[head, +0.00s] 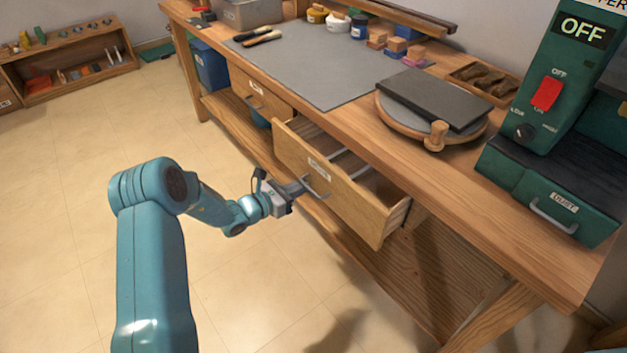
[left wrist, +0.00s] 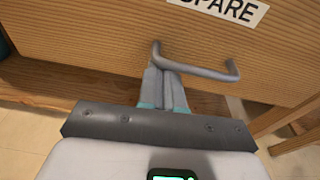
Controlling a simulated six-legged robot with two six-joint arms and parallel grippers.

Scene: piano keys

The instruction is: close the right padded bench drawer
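The right bench drawer (head: 335,190) is wooden and stands pulled out of the bench, with its inside showing. In the left wrist view its front (left wrist: 90,35) fills the top, with a "SPARE" label (left wrist: 235,8) and a grey bar handle (left wrist: 205,72). My left gripper (head: 303,186) is in front of the drawer, at the left part of the handle. In the left wrist view its fingers (left wrist: 163,75) are close together and their tips meet the handle's left end; any grip on the bar is not clear. My right gripper is out of view.
The bench top (head: 345,115) carries a grey mat (head: 310,75), a turntable (head: 400,118) with a dark slab, and a green machine (head: 550,170) at right. A second bench drawer (head: 262,95) to the left appears shut. The floor (head: 70,170) at left is clear.

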